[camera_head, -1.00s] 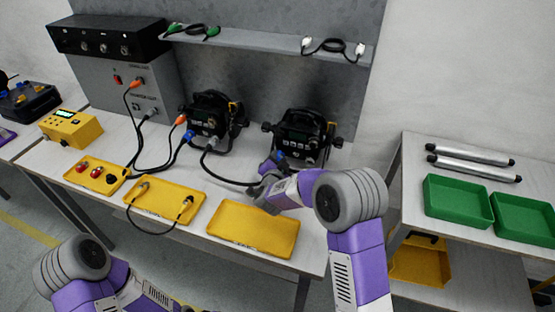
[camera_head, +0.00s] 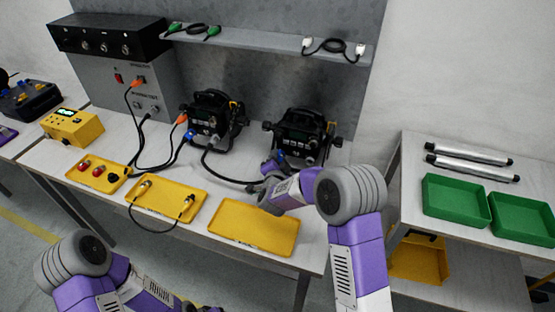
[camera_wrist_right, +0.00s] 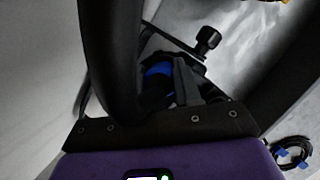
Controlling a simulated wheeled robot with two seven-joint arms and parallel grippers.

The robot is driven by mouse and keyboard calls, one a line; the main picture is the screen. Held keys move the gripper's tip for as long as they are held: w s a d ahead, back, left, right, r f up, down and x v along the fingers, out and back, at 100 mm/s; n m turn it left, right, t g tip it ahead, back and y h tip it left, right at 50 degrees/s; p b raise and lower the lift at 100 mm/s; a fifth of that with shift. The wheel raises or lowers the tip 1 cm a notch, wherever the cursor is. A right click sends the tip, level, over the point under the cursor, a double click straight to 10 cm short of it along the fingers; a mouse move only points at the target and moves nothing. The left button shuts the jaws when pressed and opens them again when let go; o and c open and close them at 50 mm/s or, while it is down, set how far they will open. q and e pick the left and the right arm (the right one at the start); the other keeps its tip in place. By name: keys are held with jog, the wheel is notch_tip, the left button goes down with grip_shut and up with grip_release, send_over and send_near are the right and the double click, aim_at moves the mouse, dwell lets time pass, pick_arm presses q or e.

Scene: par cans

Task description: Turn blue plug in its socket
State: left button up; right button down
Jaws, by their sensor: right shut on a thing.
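The blue plug (camera_wrist_right: 158,70) shows between the fingers of my right gripper (camera_wrist_right: 150,85) in the right wrist view, partly hidden by them. My right gripper (camera_head: 266,178) is shut on it at the front of the right black par can (camera_head: 302,135). The fingers hide the socket, so I cannot tell how the plug is seated or turned. Another blue plug (camera_head: 190,135) sits at the left par can (camera_head: 213,118). My left arm is at the lower left, with its gripper out of view.
Yellow trays (camera_head: 252,245) lie along the bench front, one holding a black cable. A dark cable (camera_head: 225,178) runs from the left par can toward my right gripper. A grey control box (camera_head: 120,85) stands behind left. Green bins (camera_head: 455,215) stand on the right table.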

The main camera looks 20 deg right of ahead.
jog(key=shift+w+d+r, duration=0.1)
jog(key=shift+d+r, duration=0.15)
jog(key=shift+r, duration=0.05)
jog(key=c, duration=1.1)
grip_release()
jog(key=o, duration=0.4)
jog(key=shift+f, duration=0.1)
jog(key=shift+a, duration=0.1)
